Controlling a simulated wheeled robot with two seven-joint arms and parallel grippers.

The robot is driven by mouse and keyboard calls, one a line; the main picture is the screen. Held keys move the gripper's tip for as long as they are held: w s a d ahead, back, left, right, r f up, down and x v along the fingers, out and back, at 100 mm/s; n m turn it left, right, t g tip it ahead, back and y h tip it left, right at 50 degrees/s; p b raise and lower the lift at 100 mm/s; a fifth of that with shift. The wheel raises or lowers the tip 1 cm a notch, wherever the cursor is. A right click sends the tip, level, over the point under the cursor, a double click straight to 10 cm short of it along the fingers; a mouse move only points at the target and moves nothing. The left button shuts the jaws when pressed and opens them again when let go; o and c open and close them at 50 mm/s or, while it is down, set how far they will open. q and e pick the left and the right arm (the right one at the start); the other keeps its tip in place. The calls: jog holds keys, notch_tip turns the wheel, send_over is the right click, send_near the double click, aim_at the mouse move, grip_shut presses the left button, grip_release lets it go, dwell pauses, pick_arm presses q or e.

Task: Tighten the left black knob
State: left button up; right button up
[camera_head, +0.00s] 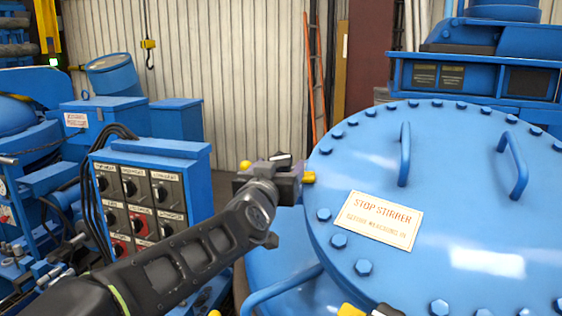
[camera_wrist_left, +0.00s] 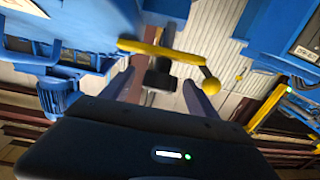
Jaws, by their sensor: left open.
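My left gripper (camera_head: 284,176) is at the left edge of the blue round lid (camera_head: 460,190) in the head view. It is open. A yellow bar (camera_head: 308,177) shows just past its fingers. In the left wrist view the yellow bar (camera_wrist_left: 160,50) crosses in front of the fingers and ends in a yellow ball at right. A black knob (camera_wrist_left: 161,81) sits between the two fingers (camera_wrist_left: 162,85), below the bar; whether they touch it I cannot tell. My right gripper is not in view.
A blue control panel (camera_head: 178,149) with black and red switches stands at left, cables along its side. The lid carries bolts, two handles and a "STOP STIRRER" sign (camera_head: 378,219). Another yellow part (camera_head: 350,310) shows at the bottom edge. An orange ladder (camera_head: 315,80) leans behind.

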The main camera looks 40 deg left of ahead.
pick_arm(q)
jog(key=shift+x, duration=1.2)
jog(key=c, duration=1.4)
jog(key=m+t+h+b, duration=0.1)
jog(key=m+h+b, duration=0.2)
jog(key=b, duration=0.9)
jog(key=shift+d+f+m+h, duration=0.1)
jog(key=shift+m+h, duration=0.3)
jog(key=shift+b, duration=0.3)
